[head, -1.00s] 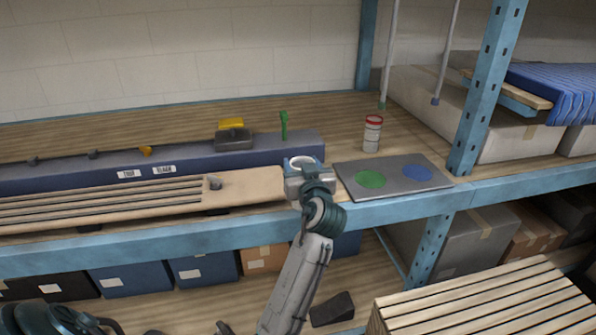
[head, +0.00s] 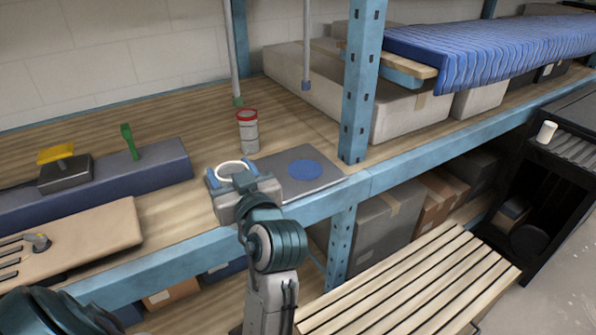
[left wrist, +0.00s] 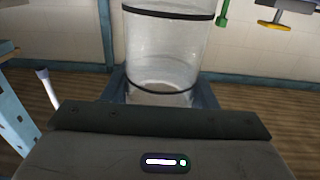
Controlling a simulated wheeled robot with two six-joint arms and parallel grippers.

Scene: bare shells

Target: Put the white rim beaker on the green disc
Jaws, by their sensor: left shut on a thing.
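The white rim beaker (head: 236,166) is in my left gripper (head: 232,181), upright in the head view, with its white rim showing between the fingers. In the left wrist view the beaker (left wrist: 165,45) is clear, with dark bands, and stands between the fingers. My left gripper is shut on it at the left part of the grey plate (head: 326,182). The green disc is hidden behind my gripper and arm. I cannot tell whether the beaker's base touches anything. My right gripper is not in view.
A blue disc (head: 305,169) lies on the plate to the right. A red-rimmed beaker (head: 248,132) stands just behind the held one. A blue shelf post (head: 358,90) rises right of the plate. A slatted pallet (head: 410,285) is at lower right.

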